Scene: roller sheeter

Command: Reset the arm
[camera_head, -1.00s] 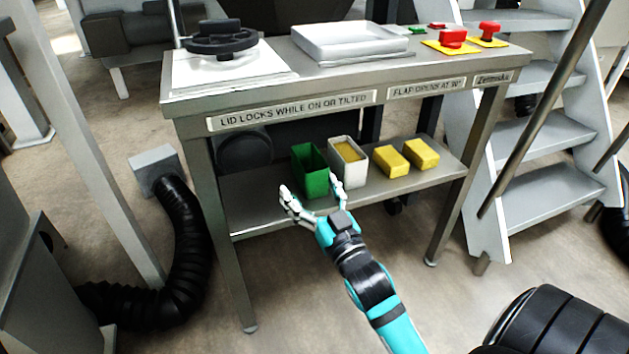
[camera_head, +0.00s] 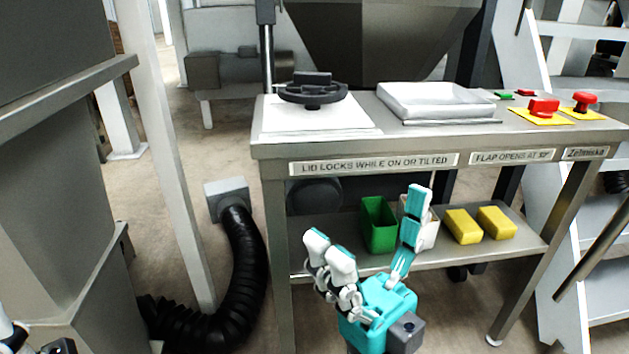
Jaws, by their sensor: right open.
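My right gripper (camera_head: 370,228) is at the bottom centre of the head view, in front of the steel table. Its fingers point up and are spread wide apart with nothing between them. The right-hand finger overlaps the white bin (camera_head: 428,236) on the table's lower shelf and hides part of it. I cannot tell how far the gripper is from the bin. The green bin (camera_head: 379,226) stands beside it. Most of my right arm is out of view below. My left gripper does not show clearly.
The steel table (camera_head: 272,150) carries a black handwheel (camera_head: 311,93), a white tray (camera_head: 435,101) and red buttons (camera_head: 543,106). Two yellow blocks (camera_head: 463,226) lie on the lower shelf. A black hose (camera_head: 247,262) curves at the left. Steps (camera_head: 602,270) stand at the right.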

